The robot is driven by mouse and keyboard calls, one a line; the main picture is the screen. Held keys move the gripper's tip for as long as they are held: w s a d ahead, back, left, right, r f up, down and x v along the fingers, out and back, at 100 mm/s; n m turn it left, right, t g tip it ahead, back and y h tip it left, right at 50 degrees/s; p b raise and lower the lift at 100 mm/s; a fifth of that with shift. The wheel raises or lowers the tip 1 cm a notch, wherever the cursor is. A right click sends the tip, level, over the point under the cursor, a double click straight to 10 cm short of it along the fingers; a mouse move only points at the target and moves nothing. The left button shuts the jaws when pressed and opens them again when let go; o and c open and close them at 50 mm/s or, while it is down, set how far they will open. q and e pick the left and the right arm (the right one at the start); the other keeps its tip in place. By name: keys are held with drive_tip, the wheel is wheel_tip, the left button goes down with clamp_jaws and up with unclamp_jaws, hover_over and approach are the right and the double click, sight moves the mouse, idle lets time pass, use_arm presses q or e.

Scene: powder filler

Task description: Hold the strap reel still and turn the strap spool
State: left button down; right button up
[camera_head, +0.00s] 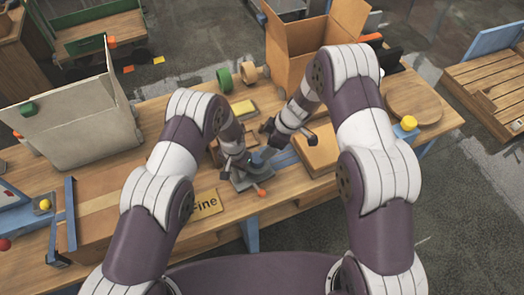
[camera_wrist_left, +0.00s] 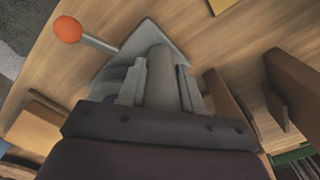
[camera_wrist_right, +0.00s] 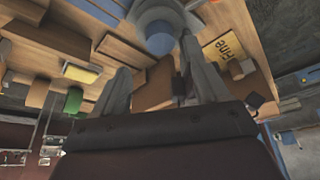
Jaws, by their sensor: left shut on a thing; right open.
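The strap reel (camera_head: 240,183) is a grey device on the workbench with an orange-knobbed lever (camera_head: 262,193). In the left wrist view its grey plate and upright cylinder (camera_wrist_left: 160,62) show, with the lever's orange knob (camera_wrist_left: 68,29) at upper left. My left gripper (camera_head: 238,161) is shut on this grey cylinder. My right gripper (camera_head: 266,130) is open, just behind and above the reel. In the right wrist view a round grey part with a blue face (camera_wrist_right: 160,40), likely the strap spool, lies near the open fingertips (camera_wrist_right: 157,55). I cannot tell whether they touch it.
A large open carton (camera_head: 300,58) stands at the back. Bare wood shows at front right.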

drive_tip(key=w+d+r+m+t+h, duration=0.1)
drive_tip(key=w+d+m+t, duration=0.1)
drive_tip(key=w, duration=0.3)
drive_tip(key=w+d+r+m+t+h, duration=0.1)
drive_tip(key=w+d+m+t, duration=0.15)
drive_tip(key=w, duration=0.35)
drive_tip(key=w+d+h, duration=0.1)
drive_tip(key=w+d, duration=0.1)
drive_tip(key=n+g+y, duration=0.3)
drive_tip(key=n+g, duration=0.4)
drive_tip(key=n, duration=0.5)
approach(258, 157)
drive_tip(key=x, duration=0.9)
drive_tip(key=shift+a+f, duration=0.1)
drive_tip(key=shift+f, duration=0.1)
